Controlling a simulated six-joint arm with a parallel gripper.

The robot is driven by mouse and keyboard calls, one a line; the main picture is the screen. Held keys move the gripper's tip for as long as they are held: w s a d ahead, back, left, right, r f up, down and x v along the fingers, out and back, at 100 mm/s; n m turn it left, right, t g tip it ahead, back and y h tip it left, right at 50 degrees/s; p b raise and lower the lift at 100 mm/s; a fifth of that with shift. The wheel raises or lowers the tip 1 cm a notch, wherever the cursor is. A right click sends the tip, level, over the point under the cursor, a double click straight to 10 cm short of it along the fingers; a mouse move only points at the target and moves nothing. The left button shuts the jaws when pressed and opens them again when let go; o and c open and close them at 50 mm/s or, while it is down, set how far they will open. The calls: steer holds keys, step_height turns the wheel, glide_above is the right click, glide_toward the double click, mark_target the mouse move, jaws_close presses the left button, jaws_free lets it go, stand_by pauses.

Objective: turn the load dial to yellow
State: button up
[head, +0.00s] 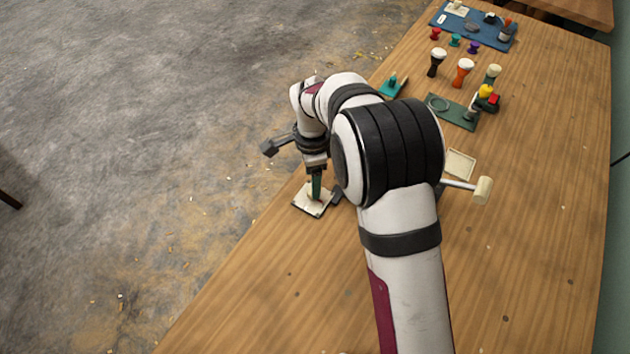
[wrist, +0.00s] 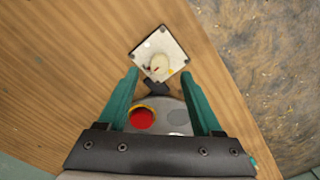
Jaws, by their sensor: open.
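The load dial (wrist: 158,66) is a cream round knob on a pale square plate (wrist: 143,51) with dark corners. A small red mark shows near the knob and a yellow spot at its lower right; I cannot tell which colour it points to. In the head view the plate (head: 303,205) lies near the table's left edge, with the knob mostly hidden by my gripper (head: 315,190). In the wrist view my gripper (wrist: 158,77) is open, its teal fingers apart on either side below the knob, with nothing held. I cannot tell whether they touch the plate.
A dark block (wrist: 155,88) adjoins the plate. A mallet (head: 482,190) and pale tray (head: 460,164) lie right of my arm. Small goblet drums (head: 463,72), a green board (head: 455,108) and a blue mat (head: 462,28) stand farther back. The front table is clear.

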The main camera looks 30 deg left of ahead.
step_height(320, 180, down, 4)
steer(key=shift+f, duration=0.1)
jaws_close()
stand_by(0.4)
